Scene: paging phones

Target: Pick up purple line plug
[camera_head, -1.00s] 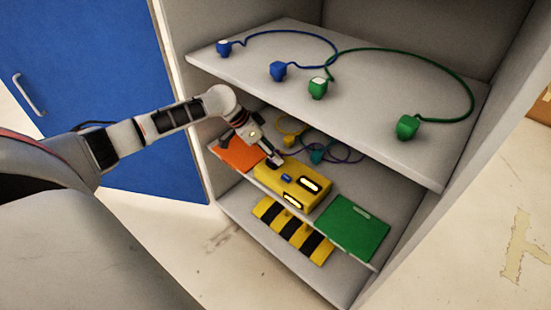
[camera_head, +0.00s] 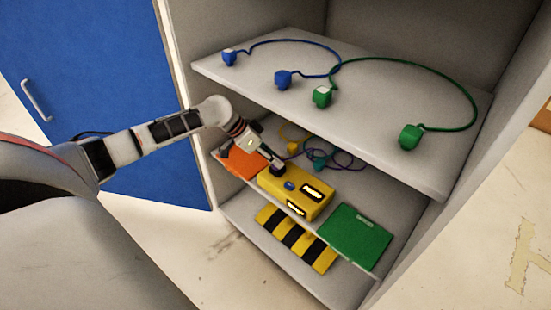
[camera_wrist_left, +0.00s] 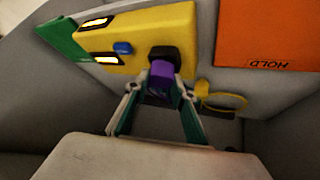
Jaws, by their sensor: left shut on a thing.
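The purple line plug (camera_wrist_left: 161,76) is between the fingers of my left gripper (camera_wrist_left: 160,88) in the left wrist view. My left gripper (camera_head: 277,170) is shut on it, at the back left end of the yellow box (camera_head: 310,204) on the middle shelf. In the wrist view the plug lies against or just in front of a black socket-like part (camera_wrist_left: 164,53) at the edge of the yellow box (camera_wrist_left: 120,46). I cannot tell whether it sits in that part. A purple cord (camera_head: 347,157) loops behind the box. My right gripper is not in view.
An orange panel (camera_head: 240,163) marked HOLD lies left of the box, a green panel (camera_head: 355,238) right. Yellow (camera_head: 292,146) and teal (camera_head: 319,161) plugs lie behind. The upper shelf (camera_head: 380,130) overhangs, bearing blue and green plugs. Yellow-black striped bars (camera_head: 290,240) are below.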

